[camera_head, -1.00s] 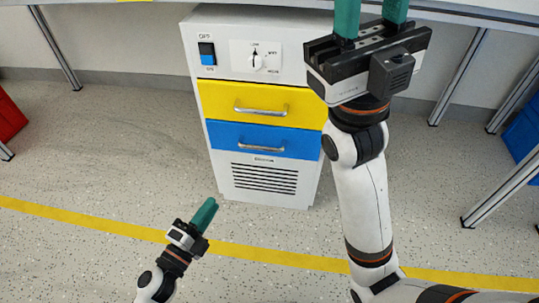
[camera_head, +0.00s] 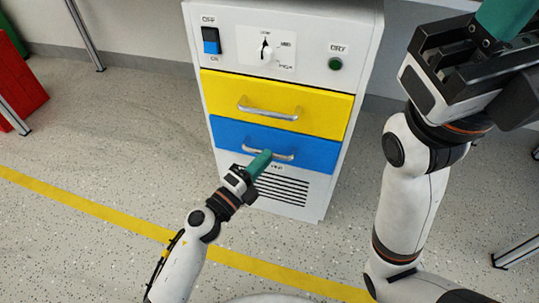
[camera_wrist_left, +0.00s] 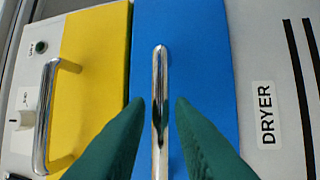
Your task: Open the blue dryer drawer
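The blue dryer drawer (camera_head: 318,152) is shut, flush in the front of the white cabinet below the yellow drawer. It also shows in the left wrist view (camera_wrist_left: 205,60). Its silver bar handle (camera_head: 285,156) stands upright in the left wrist view (camera_wrist_left: 159,70). My left gripper (camera_head: 261,160) is at this handle. In the left wrist view its green fingers (camera_wrist_left: 159,105) are open, one on each side of the bar, with gaps showing. My right gripper (camera_head: 505,18) is raised at the upper right, its fingertips cut off by the frame.
The yellow drawer (camera_head: 320,110) with its own handle (camera_head: 268,111) is shut above. Higher up are an on/off switch (camera_head: 211,40), a white rotary knob (camera_head: 266,53) and a green dry button (camera_head: 335,64). Floor is clear in front. A red bin (camera_head: 20,85) stands left.

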